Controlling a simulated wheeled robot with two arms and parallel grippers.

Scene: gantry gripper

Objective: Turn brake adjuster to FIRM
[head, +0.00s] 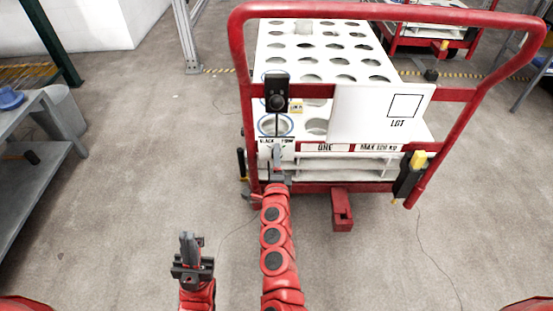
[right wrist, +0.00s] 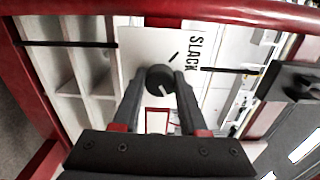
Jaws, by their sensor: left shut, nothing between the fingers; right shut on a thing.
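The brake adjuster is a round dark knob (right wrist: 160,79) on a white plate (right wrist: 140,47) in the right wrist view. The word SLACK and a short black tick are printed beside it; the FIRM mark is not visible there. A pale line shows on the knob's face. My right gripper (right wrist: 162,88) is shut on the knob, one finger on each side. In the head view my right gripper (head: 278,152) reaches the cart's front left, just below a small printed label (head: 276,141), and hides the knob. My left gripper (head: 189,243) is shut and empty, low over the floor.
The red cart frame (head: 239,60) surrounds a white tray with several round holes (head: 383,46). A white LGT panel (head: 365,112) and a black box (head: 276,92) are on its front. A grey bench (head: 35,150) stands left; floor between is clear.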

